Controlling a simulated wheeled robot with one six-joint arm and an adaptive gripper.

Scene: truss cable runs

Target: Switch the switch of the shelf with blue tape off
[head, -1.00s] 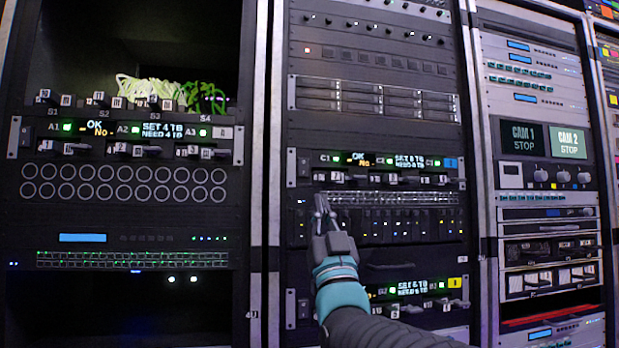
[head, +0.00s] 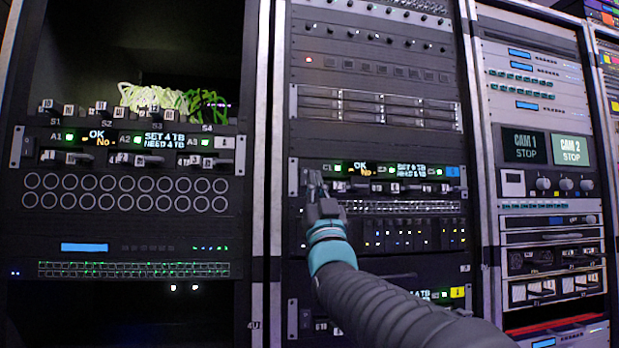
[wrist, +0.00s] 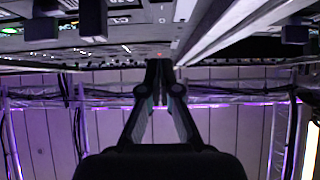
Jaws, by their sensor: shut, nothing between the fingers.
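The shelf with blue tape (head: 453,172) is the C row in the middle rack. Its panel has small lit displays (head: 411,172) and a line of switches (head: 395,187) below them. My gripper (head: 313,180) is shut and empty at the left end of this panel, just under the C1 label. It hides the leftmost switch there, and I cannot tell whether it touches it. In the wrist view my shut fingers (wrist: 160,68) point toward the rack face, with dark blocky switch parts (wrist: 92,18) at upper left.
A shelf with yellow tape (head: 457,292) sits lower in the middle rack, partly behind my arm. The left rack holds a similar A row shelf (head: 130,150) with a grey tag. Monitors (head: 546,148) are in the right rack. Free room lies in front of the racks.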

